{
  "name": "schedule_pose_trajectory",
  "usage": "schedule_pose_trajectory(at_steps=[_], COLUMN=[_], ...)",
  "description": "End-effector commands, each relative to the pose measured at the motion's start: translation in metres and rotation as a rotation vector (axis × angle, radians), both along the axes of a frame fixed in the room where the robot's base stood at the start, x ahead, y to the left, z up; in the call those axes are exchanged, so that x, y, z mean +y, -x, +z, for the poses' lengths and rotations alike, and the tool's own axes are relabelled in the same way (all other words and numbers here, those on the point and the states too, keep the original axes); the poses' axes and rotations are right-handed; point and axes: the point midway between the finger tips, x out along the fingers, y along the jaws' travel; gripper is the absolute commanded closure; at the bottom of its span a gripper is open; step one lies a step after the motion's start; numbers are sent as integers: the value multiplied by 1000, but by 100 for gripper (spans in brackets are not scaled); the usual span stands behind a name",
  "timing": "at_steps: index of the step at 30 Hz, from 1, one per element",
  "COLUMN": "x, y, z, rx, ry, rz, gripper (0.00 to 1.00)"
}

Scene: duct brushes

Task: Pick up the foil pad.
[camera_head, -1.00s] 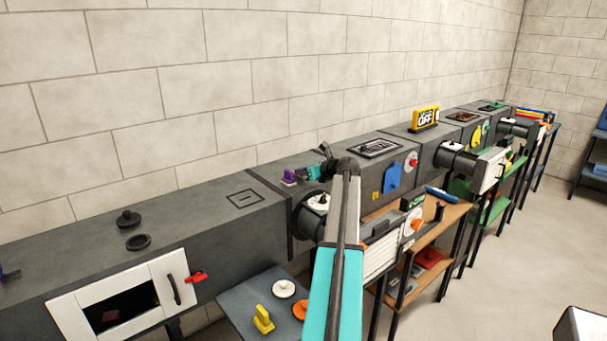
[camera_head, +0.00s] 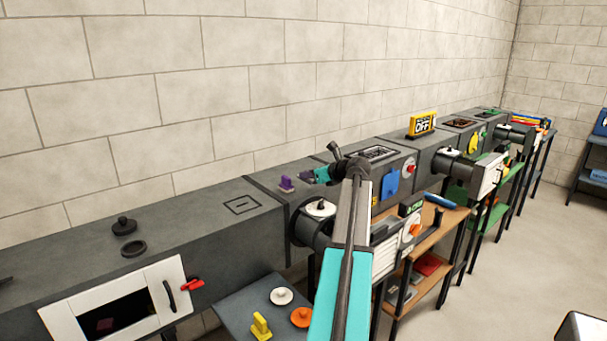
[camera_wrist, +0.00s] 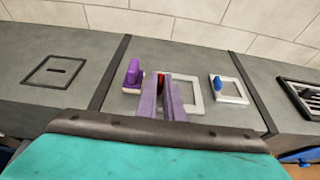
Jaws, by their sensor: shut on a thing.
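In the wrist view my gripper (camera_wrist: 161,84) has its two purple-grey fingers close together, with a small red part (camera_wrist: 160,77) between their tips. I take this red part to be the handle of the foil pad; the rest of it is hidden by the fingers. In the head view my gripper (camera_head: 304,176) is low over the grey duct top, just right of a purple-handled block (camera_head: 286,184). That block, with a pale base, stands just left of the fingers in the wrist view (camera_wrist: 133,76). I cannot tell whether the held thing touches the duct.
A pale square frame (camera_wrist: 190,96) lies right of the fingers, and a blue-knobbed piece on a pale frame (camera_wrist: 220,83) farther right. A black-outlined square (camera_wrist: 58,71) marks the duct at left. The block wall (camera_head: 250,80) rises behind. A yellow sign (camera_head: 422,124) stands farther along.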

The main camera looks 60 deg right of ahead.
Motion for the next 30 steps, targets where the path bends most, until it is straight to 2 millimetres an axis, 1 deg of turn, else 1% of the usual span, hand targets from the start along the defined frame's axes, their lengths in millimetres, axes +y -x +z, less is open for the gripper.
schedule_pose_trajectory(at_steps=[1, 6, 12, 15, 21, 30], x=[8, 24, 39, 44, 49, 50], y=[10, 34, 58, 67, 76, 79], z=[0, 3, 5, 7, 9, 9], rx=[-1, -1, 0, -1, 0, 0], ry=[1, 1, 0, 1, 0, 0], rz=[-1, -1, -1, -1, 0, -1], gripper=[100, 100, 100, 100, 100, 100])
